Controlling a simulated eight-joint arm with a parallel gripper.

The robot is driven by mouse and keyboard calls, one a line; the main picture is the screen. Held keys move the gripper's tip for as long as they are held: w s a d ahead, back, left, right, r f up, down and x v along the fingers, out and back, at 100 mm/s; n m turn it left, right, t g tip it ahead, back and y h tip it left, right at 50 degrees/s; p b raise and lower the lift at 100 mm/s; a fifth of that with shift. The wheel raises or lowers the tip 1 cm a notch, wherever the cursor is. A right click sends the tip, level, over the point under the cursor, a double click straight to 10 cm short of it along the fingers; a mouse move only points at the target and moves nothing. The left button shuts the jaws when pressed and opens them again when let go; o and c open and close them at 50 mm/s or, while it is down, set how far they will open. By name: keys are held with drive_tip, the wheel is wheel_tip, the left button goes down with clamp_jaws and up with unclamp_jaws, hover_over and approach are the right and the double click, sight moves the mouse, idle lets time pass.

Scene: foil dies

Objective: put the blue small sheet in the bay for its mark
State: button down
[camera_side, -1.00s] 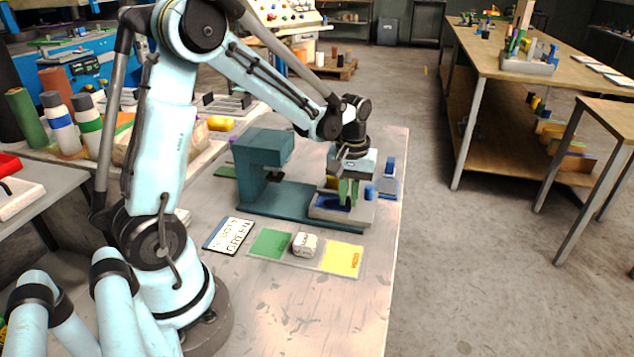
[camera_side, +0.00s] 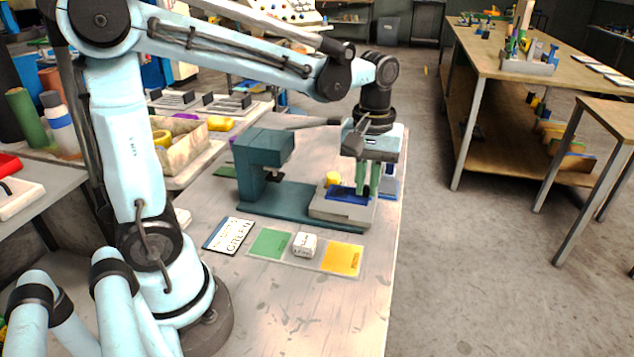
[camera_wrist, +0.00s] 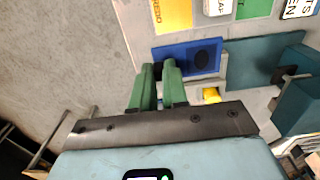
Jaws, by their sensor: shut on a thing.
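My gripper (camera_side: 368,189) is shut on the edge of the blue small sheet (camera_side: 343,194), at the grey block of the teal press. In the wrist view, my green fingers (camera_wrist: 160,82) grip the near left edge of the sheet (camera_wrist: 174,54). A dark round patch shows on its face. I cannot tell whether the sheet touches the block. A strip on the table has a green bay (camera_side: 270,243) and an orange-yellow bay (camera_side: 341,257) with small lettering. A white lettered block (camera_side: 304,244) sits between them. A lettered sign (camera_side: 228,235) lies to their left.
The teal press (camera_side: 262,163) stands left of my gripper, its base (camera_side: 272,206) running to the grey block (camera_side: 338,211). A yellow knob (camera_side: 332,179) is beside the sheet. Another blue item (camera_side: 391,184) is partly hidden behind my fingers. The table front (camera_side: 300,305) is clear.

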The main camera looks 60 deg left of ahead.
drive_tip(key=s+f+n, duration=0.1)
drive_tip(key=s+n, duration=1.3)
drive_tip(key=n, duration=0.4)
drive_tip(key=a+f, duration=0.2)
drive_tip(key=a, duration=0.2)
drive_tip(key=a+f, duration=0.2)
drive_tip(key=a, duration=0.2)
drive_tip(key=a+f, duration=0.2)
drive_tip(key=a, duration=0.2)
drive_tip(key=shift+w+f, duration=0.35)
drive_tip(key=shift+f, duration=2.1)
drive_tip(key=shift+f, duration=0.15)
drive_tip(key=c, duration=1.1)
unclamp_jaws()
drive_tip(key=shift+c, duration=0.2)
